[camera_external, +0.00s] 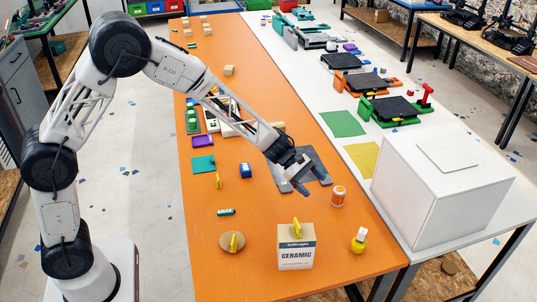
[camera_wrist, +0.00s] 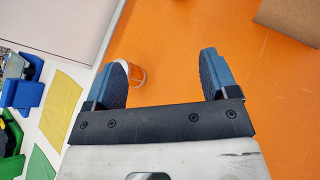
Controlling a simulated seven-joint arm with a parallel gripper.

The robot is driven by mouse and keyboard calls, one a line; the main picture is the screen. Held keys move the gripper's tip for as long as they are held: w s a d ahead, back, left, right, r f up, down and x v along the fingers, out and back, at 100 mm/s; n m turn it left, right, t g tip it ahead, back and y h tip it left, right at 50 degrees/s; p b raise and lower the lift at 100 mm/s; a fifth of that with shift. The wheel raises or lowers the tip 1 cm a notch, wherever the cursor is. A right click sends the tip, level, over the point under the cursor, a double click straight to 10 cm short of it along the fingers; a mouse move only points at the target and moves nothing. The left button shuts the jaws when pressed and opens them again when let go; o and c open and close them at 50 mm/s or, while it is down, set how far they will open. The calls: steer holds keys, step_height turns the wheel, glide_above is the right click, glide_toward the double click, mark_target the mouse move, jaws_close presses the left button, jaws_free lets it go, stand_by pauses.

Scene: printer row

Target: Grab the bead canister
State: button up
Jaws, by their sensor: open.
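The likely bead canister (camera_external: 338,196) is a small upright cylinder, orange with pale ends, on the orange table right of my gripper in the external view. In the wrist view, the canister (camera_wrist: 138,76) shows just inside my left finger, which hides part of it. My gripper (camera_external: 303,180) is open and empty above the table, over a dark grey mat. In the wrist view, its two blue fingers (camera_wrist: 163,62) are spread wide apart, with bare orange table between them beside the canister.
A ceramic box (camera_external: 296,258) stands at the table's front, with a yellow bottle (camera_external: 359,241) to its right. A large white box (camera_external: 438,190) stands on the white table at right. A yellow sheet (camera_external: 363,158) lies nearby. Orange table (camera_external: 262,208) is bare left of the canister.

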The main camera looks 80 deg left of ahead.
mark_target(338, 198)
steer(key=w+a+f+n+t, duration=0.1)
steer(key=w+a+f, duration=0.1)
steer(key=f, duration=0.1)
steer(key=w+a+f+n+t, duration=0.1)
steer(key=w+a+f+n, duration=0.1)
steer(key=f, duration=0.1)
steer(key=w+a+f+n, duration=0.2)
steer(key=w+f, duration=0.1)
steer(key=shift+t+y, duration=0.4)
steer(key=shift+x, duration=1.2)
steer(key=shift+d+f, duration=0.1)
steer(key=shift+x, duration=2.5)
steer(key=c, duration=1)
steer(key=shift+c, duration=0.2)
